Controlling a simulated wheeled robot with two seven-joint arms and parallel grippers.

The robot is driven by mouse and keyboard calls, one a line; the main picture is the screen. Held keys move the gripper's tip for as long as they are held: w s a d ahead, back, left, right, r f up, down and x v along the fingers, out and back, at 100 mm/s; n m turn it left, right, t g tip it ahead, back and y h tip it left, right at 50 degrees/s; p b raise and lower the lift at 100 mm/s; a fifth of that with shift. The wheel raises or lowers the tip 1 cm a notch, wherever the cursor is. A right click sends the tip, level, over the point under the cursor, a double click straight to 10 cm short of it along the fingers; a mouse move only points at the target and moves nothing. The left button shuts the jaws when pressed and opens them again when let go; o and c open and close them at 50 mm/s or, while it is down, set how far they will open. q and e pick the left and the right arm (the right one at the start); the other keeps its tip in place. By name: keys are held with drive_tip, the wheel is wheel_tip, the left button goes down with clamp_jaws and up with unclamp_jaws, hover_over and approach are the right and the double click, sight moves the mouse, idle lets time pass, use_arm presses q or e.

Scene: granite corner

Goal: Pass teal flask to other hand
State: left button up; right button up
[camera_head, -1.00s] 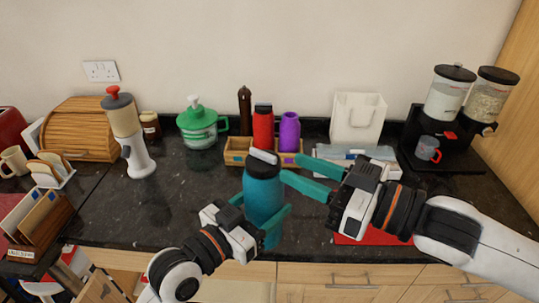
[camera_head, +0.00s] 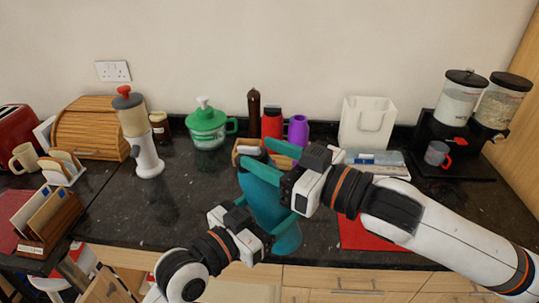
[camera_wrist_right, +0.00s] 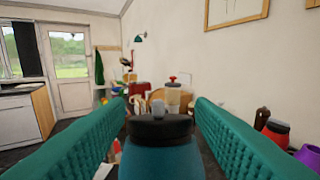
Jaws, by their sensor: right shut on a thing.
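The teal flask (camera_head: 262,200) has a dark lid and is tilted, its top leaning left, near the counter's front edge in the head view. My right gripper (camera_head: 259,156) is shut on its upper part, one finger on each side. In the right wrist view the flask (camera_wrist_right: 160,163) shows between the two teal fingers, its black lid with a grey loop facing the camera. My left gripper (camera_head: 258,218) is at the flask's lower part from the left. Its fingers blend with the teal body, so I cannot tell whether they grip.
A wooden caddy (camera_head: 240,152) with a red bottle (camera_head: 272,124) and a purple bottle (camera_head: 298,131) stands behind the flask. A red mat (camera_head: 362,235) lies right, under my right arm. A green-lidded pot (camera_head: 207,128) stands at back left.

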use_arm(q)
drive_tip(key=shift+s+d+r, duration=0.1)
drive_tip(key=shift+d+r, duration=0.05)
drive_tip(key=shift+r, duration=0.15)
use_arm(e)
drive_tip(key=shift+f, duration=0.25)
drive_tip(key=shift+c, duration=1.2)
use_arm(q)
drive_tip(key=o, duration=1.2)
use_arm(e)
drive_tip(key=shift+r, duration=0.1)
drive_tip(key=shift+c, duration=0.6)
use_arm(q)
drive_tip(key=shift+o, duration=0.5)
drive_tip(key=shift+f, duration=0.1)
use_arm(e)
drive_tip(key=shift+r, duration=0.1)
